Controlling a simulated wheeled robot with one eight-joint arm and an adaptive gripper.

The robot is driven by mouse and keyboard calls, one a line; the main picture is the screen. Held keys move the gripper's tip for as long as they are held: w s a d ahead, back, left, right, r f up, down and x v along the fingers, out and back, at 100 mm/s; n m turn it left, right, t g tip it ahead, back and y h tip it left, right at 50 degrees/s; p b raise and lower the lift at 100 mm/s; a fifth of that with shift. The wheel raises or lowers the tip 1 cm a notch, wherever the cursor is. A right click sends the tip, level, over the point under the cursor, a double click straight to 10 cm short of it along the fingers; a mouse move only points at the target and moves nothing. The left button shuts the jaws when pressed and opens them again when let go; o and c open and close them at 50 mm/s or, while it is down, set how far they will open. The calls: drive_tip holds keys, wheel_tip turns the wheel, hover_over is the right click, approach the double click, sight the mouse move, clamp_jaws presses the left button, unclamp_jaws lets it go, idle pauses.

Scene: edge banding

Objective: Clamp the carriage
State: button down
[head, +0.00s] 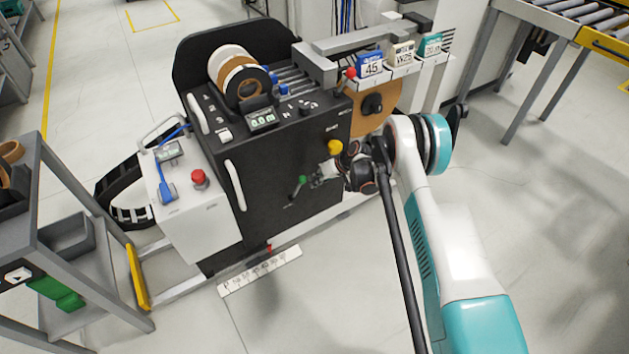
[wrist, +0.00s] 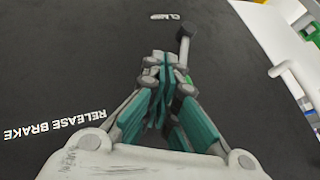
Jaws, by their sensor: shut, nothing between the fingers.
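The black machine carriage (head: 300,150) stands in the middle of the head view. On its front face is a small lever with a green grip (head: 301,181). In the wrist view the lever's grey shank and pivot end (wrist: 184,38) rise beyond my fingertips, below a partly cut-off white label starting "CL". The green grip (wrist: 188,86) is partly hidden behind the fingers. My gripper (head: 320,180) is shut and empty, close to the right of the lever; it also shows in the wrist view (wrist: 163,75). I cannot tell whether it touches the grip.
A "RELEASE BRAKE" label (wrist: 55,120) is on the black face. A yellow knob (head: 335,147) sits above my gripper. A white control box (head: 190,200) with a red button is at the left. A scale strip (head: 260,271) lies below.

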drive_tip(key=shift+s+a+r+t+h, duration=0.2)
drive_tip(key=shift+a+r+t+h, duration=0.1)
drive_tip(key=shift+h, duration=0.1)
